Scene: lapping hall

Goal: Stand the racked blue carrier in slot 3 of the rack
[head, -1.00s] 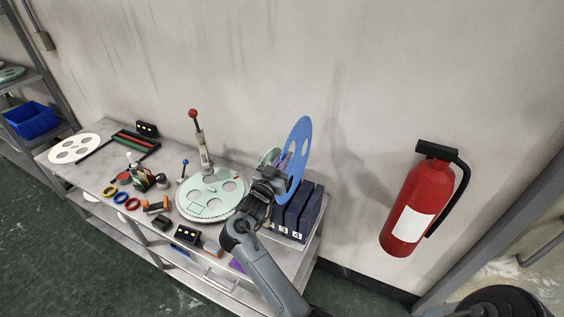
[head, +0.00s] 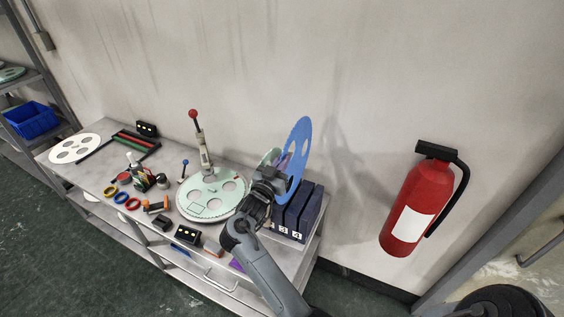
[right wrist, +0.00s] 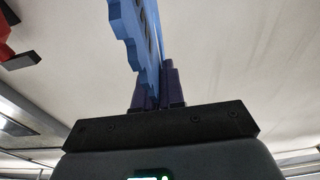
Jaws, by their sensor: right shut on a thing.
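The blue carrier (head: 297,158) is a flat disc with holes. It stands upright above the rack (head: 302,212), which is dark blue with white labels 3 and 4 showing on its front. My right gripper (head: 276,183) is shut on the carrier near its lower edge. In the right wrist view the blue carrier (right wrist: 140,40) rises between the dark fingers (right wrist: 157,92). The arm and gripper hide the left part of the rack and its other slots. I cannot tell whether the carrier touches the rack. My left gripper is not in view.
A pale green disc (head: 212,207) lies on the bench left of my gripper, with a red-knobbed lever (head: 203,145) behind it. Coloured rings (head: 121,198) and small parts lie farther left. A red fire extinguisher (head: 413,205) hangs on the wall at right.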

